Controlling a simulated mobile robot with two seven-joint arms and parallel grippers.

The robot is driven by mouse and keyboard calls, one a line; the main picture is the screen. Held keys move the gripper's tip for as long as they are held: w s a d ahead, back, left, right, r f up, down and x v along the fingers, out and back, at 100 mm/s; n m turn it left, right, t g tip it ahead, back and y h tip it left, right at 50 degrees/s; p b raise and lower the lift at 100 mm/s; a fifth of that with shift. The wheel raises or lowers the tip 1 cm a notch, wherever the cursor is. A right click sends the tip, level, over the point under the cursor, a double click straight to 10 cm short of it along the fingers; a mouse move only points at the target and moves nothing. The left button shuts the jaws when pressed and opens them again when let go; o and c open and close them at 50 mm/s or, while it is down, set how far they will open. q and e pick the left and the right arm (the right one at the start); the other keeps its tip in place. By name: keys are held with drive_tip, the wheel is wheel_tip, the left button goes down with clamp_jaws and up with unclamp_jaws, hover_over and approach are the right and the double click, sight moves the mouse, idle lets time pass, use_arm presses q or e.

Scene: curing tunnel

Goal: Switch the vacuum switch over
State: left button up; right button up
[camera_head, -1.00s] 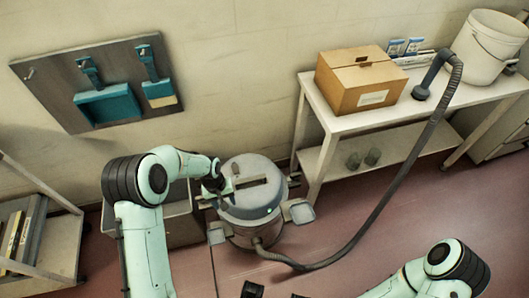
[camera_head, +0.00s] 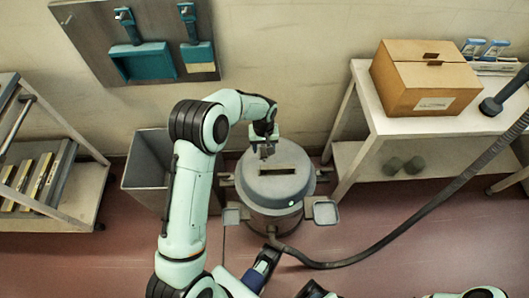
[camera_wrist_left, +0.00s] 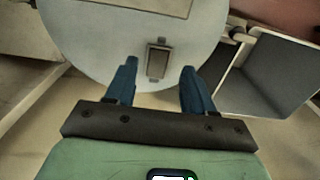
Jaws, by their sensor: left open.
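The vacuum (camera_head: 300,215) is a grey drum with a round lid, standing on the floor in the head view. In the left wrist view its pale lid (camera_wrist_left: 92,40) fills the upper middle. The vacuum switch (camera_wrist_left: 158,60) is a small dark rocker in a frame on that lid. My left gripper (camera_wrist_left: 159,68) is open, with one blue finger on either side of the switch; contact cannot be told. In the head view my left gripper (camera_head: 265,152) is over the lid's back part and hides the switch. Dark and blue parts at the bottom edge may be my right gripper.
A grey bin (camera_head: 147,172) stands left of the vacuum. A shelf rack (camera_head: 85,208) is at the far left. Open floor lies in front.

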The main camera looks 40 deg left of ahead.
sight(264, 155)
use_arm(q)
drive_tip(key=shift+f, duration=2.05)
clamp_jaws()
drive_tip(key=shift+w+a+r+g+h, duration=0.1)
drive_tip(key=shift+w+a+g+h, duration=0.15)
drive_tip(key=shift+g+h, duration=0.2)
drive_tip(key=shift+w+r+g+h, duration=0.1)
drive_tip(key=shift+w+g+h, duration=0.05)
drive_tip(key=shift+g+h, duration=0.45)
unclamp_jaws()
